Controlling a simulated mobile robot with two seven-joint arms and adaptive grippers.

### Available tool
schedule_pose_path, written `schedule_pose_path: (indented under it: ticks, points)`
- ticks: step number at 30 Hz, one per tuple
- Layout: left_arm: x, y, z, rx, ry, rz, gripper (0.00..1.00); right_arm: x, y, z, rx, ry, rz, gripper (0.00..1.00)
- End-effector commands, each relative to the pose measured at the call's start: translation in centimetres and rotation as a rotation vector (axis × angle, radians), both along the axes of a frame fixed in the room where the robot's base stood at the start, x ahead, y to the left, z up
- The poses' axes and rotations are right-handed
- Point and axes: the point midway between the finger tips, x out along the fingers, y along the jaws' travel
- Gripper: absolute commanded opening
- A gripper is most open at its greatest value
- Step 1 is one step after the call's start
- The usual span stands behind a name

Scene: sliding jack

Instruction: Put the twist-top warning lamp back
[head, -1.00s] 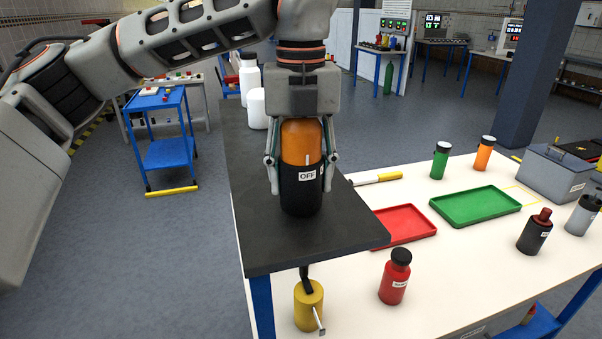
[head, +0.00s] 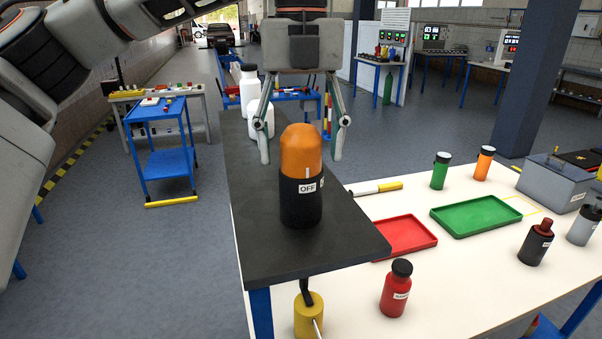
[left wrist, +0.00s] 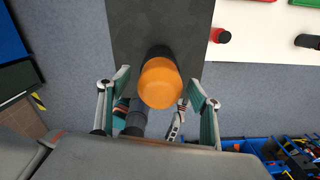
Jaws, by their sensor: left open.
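The warning lamp (head: 301,178) stands upright on the dark shelf (head: 262,235). It has an orange dome over a black body, with an "OFF" label and a white mark facing the head camera. My left gripper (head: 301,158) is open and empty, with its fingers spread above and behind the lamp in the head view. In the left wrist view the lamp's orange dome (left wrist: 160,84) lies between and beyond the open fingers of the left gripper (left wrist: 158,108).
White bottles (head: 250,90) stand farther back on the shelf. The white table holds a red tray (head: 405,237), a green tray (head: 476,215), a red bottle (head: 396,288) and several other bottles. A yellow cylinder (head: 308,316) sits below the shelf's front edge.

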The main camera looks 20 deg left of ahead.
Motion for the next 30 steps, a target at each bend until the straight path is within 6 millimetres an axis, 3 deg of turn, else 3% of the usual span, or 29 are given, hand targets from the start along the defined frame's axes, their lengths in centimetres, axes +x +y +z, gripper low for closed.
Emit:
schedule_pose_path:
  ticks: [3,9,30]
  points:
    - [0.0,0.0,2.3,-0.001,-0.003,0.003,0.64,0.0,0.1,0.1,0.003,0.0,-0.002,0.59]
    - [0.0,0.0,4.4,0.001,0.0,0.001,0.64,0.1,0.3,0.1,0.007,-0.001,-0.005,0.59]
    - [0.0,0.0,4.8,0.0,0.001,-0.001,0.64,0.4,0.1,0.3,0.003,-0.006,-0.003,0.59]
